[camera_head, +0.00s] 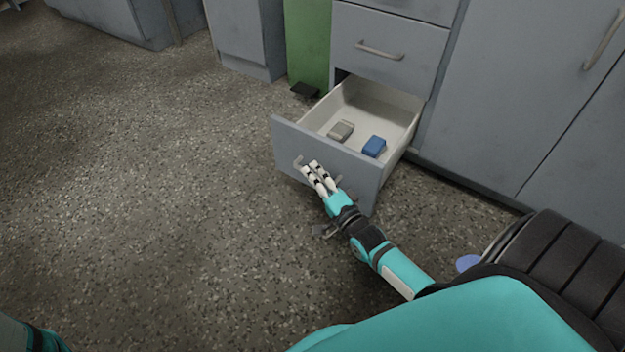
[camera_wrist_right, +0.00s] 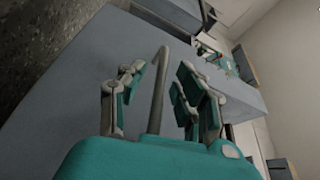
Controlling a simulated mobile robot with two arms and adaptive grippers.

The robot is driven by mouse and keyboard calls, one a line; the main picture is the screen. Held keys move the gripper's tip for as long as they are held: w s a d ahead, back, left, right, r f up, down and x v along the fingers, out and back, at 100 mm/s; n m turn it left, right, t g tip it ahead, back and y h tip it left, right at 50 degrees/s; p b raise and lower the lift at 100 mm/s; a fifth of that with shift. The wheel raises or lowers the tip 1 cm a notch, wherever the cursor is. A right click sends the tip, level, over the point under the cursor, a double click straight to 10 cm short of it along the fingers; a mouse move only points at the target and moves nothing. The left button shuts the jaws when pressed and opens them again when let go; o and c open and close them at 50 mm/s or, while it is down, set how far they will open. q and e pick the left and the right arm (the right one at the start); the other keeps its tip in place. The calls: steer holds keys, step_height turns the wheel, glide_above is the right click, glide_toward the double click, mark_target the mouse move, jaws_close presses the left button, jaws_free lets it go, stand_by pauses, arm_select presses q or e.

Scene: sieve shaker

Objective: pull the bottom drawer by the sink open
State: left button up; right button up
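The bottom drawer (camera_head: 365,178) is pulled well out of its cabinet, its pale inside showing in the head view. It holds a grey block (camera_head: 341,131) and a blue block (camera_head: 374,146). My right gripper (camera_head: 312,168) is at the outer face of the drawer front. In the right wrist view its two fingers (camera_wrist_right: 160,88) stand apart on either side of the bar handle (camera_wrist_right: 158,85), with gaps visible between them and the bar. The drawer front (camera_wrist_right: 60,90) also fills much of that view. My left gripper is not in view.
A shut drawer (camera_head: 388,50) with a bar handle is above the open one. Grey cabinet doors (camera_head: 520,90) stand to the right, and a green bin (camera_head: 308,45) with a dark pedal to the left. The speckled floor (camera_head: 150,190) in front and left is clear.

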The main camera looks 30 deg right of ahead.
steer(key=shift+w, duration=0.4)
steer(key=shift+c, duration=0.2)
jaws_close()
